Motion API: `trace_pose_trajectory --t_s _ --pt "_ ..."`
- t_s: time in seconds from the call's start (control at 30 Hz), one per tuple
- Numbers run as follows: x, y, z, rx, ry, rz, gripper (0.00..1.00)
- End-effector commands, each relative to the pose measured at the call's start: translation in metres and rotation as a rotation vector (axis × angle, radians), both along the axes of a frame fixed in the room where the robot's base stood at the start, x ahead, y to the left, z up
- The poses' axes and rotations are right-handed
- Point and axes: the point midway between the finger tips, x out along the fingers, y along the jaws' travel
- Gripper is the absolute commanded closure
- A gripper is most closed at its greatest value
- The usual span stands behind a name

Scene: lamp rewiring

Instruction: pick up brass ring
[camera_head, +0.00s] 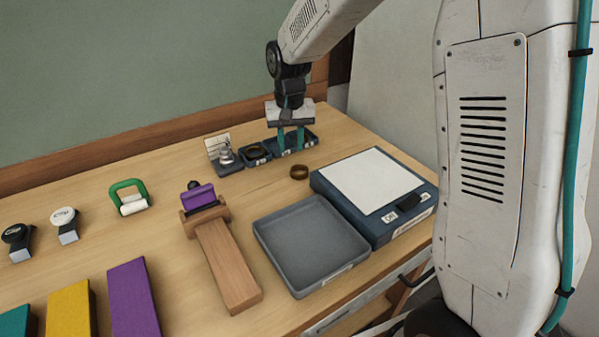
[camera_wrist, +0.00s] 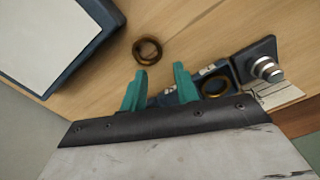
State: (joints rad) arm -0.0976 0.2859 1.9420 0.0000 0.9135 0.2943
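A brass ring (camera_head: 299,176) lies flat on the bare wood tabletop, just left of the scale. It also shows in the wrist view (camera_wrist: 147,63), beyond my fingertips. A second, darker ring (camera_head: 254,157) sits in a small blue tray at the back, and it shows in the wrist view (camera_wrist: 216,95) right of my fingers. My gripper (camera_head: 290,148) points down over another blue tray (camera_head: 311,141), behind the loose ring. Its teal fingers (camera_wrist: 159,70) are apart, with no object visible held between them.
A scale with a white plate (camera_head: 372,180) stands right of the ring, and an empty grey tray (camera_head: 312,243) in front. A metal fitting (camera_head: 227,157) stands at the back left. A wooden stand with a purple clamp (camera_head: 200,197) is farther left. Bare tabletop lies left of the ring.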

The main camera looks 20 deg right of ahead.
Motion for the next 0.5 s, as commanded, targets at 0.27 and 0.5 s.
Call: trace_pose_trajectory --t_s 0.27,0.5 --pt "-0.003 0.001 -0.032 0.000 0.003 0.000 0.70" --pt "-0.006 0.001 -0.067 0.000 0.003 0.000 0.70"
